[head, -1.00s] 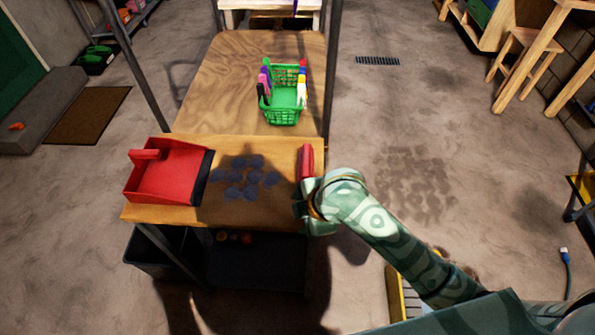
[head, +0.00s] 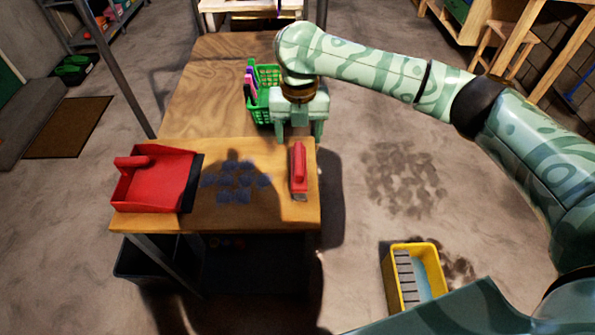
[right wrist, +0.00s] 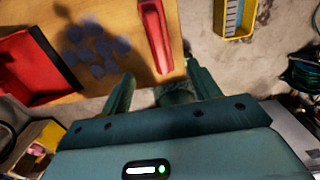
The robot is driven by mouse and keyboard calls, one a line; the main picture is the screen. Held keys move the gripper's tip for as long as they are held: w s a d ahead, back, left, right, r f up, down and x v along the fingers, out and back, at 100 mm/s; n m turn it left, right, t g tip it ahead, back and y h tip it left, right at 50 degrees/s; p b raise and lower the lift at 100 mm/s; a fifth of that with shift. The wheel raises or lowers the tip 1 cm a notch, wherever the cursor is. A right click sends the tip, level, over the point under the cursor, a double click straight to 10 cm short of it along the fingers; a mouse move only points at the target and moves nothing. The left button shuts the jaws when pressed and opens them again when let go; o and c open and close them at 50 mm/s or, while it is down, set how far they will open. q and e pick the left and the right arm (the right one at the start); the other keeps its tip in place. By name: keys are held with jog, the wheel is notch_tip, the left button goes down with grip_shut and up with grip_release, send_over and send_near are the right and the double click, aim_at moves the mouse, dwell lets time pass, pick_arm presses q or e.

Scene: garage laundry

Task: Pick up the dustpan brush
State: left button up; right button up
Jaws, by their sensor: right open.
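The red dustpan brush (head: 299,168) lies on the near table near its right edge, its length running front to back. It also shows in the right wrist view (right wrist: 155,35), ahead of the gap between my fingers. My right gripper (head: 299,138) is open and empty, just beyond the brush's far end and apart from it in the picture. Its two fingers show in the right wrist view (right wrist: 163,85) with nothing between them. The red dustpan (head: 150,190) sits at the table's left side. My left gripper is not in view.
Dark bluish round patches (head: 236,182) lie on the wooden table (head: 270,215) between dustpan and brush. A green basket (head: 262,105) with colourful items stands behind, partly hidden by my right gripper. A yellow bucket (head: 428,262) stands on the floor at right.

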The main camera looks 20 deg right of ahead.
aim_at(298, 159)
notch_tip(298, 159, down, 8)
jog(key=b, duration=0.3)
jog(key=shift+f, duration=0.15)
jog(key=f+b, duration=0.1)
jog(key=f, duration=0.1)
jog(key=f+b, duration=0.2)
jog(key=f, duration=0.1)
jog(key=shift+w+f, duration=0.2)
jog(key=shift+f, duration=0.05)
jog(key=shift+r, duration=0.2)
jog(key=shift+c, duration=0.6)
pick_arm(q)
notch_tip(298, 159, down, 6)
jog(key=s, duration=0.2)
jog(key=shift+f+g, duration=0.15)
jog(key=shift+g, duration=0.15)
pick_arm(e)
jog(key=c, duration=1)
